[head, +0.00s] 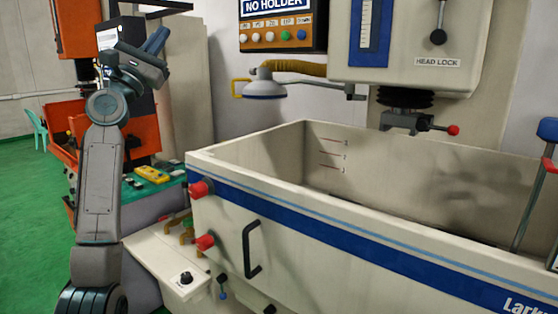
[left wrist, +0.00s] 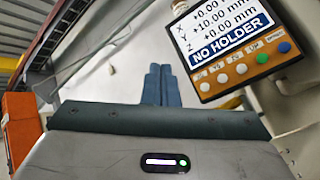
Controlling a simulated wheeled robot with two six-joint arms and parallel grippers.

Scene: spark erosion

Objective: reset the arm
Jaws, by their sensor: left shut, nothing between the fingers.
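My left arm stands raised at the left of the head view. My left gripper (head: 157,40) is at its top, tilted up and to the right, with its blue fingers together and empty. In the left wrist view the two blue fingers (left wrist: 162,86) lie side by side and shut, pointing at a pale wall. The gripper touches nothing in either view. My right gripper is not in view.
A large white tank (head: 380,255) with a blue stripe fills the right. Above it hang the machine head (head: 400,75) and a control panel (head: 283,38) reading NO HOLDER; the panel also shows in the left wrist view (left wrist: 228,50). Green floor (head: 30,220) lies open at left.

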